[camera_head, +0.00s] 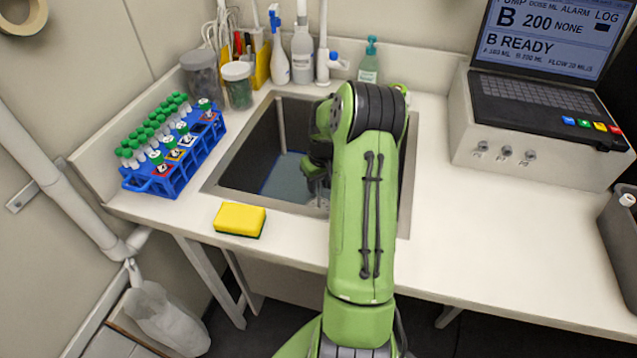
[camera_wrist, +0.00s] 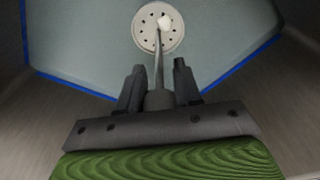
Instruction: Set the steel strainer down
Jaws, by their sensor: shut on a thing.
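My gripper (camera_wrist: 160,82) is shut on the steel strainer (camera_wrist: 158,62), of which a thin grey stem shows running away from the jaws to a small whitish tip. In the wrist view the tip lies over a round, pale disc (camera_wrist: 146,40) with small holes, on the sink floor. I cannot tell whether the disc is the sink's drain or part of the strainer, or whether the tip touches it. In the head view my gripper (camera_head: 317,188) is down inside the sink, partly hidden by my arm.
The sink (camera_head: 212,187) has a grey-blue floor (camera_wrist: 85,50) edged in blue. A yellow sponge (camera_head: 239,219) lies at its front rim. A blue tube rack (camera_head: 178,160) stands left, bottles (camera_head: 302,55) behind, a console (camera_head: 530,140) right.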

